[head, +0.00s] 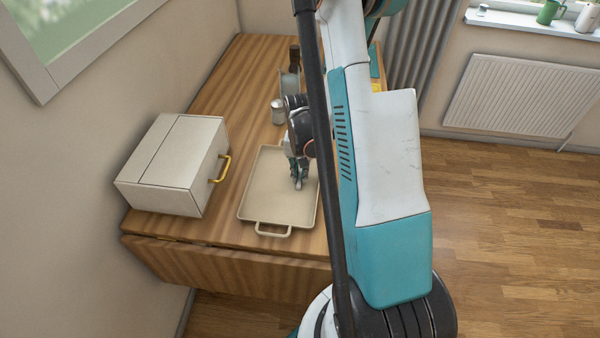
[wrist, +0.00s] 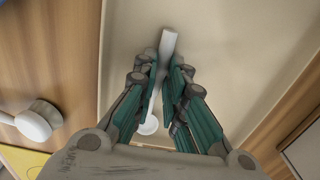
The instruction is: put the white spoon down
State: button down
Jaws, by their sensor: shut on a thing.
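The white spoon (wrist: 168,44) is between the fingers of my gripper (wrist: 163,85) in the wrist view. Its handle sticks out past the fingertips and its rounded end (wrist: 149,125) shows between the fingers. My gripper also shows in the head view (head: 298,172), low over the beige tray (head: 263,208), toward its right side. The tray fills the middle of the wrist view (wrist: 235,50) under the spoon. I cannot tell whether the spoon touches the tray. In the head view the spoon is mostly hidden by my gripper.
A cream box with a yellow handle (head: 172,165) stands left of the tray on the wooden table (head: 215,95). A shaker (head: 278,112) and a dark-topped bottle (head: 294,60) stand behind the tray. My arm hides the table's right side. The tray's front half is bare.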

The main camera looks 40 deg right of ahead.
aim_at(300, 175)
jog(key=shift+f, duration=0.15)
jog(key=c, duration=1.6)
grip_release()
jog(key=shift+c, duration=0.2)
notch_tip(300, 175, up, 12)
jog(key=p, duration=0.4)
jog(key=shift+r+p, duration=0.2)
jog(key=shift+p, duration=0.15)
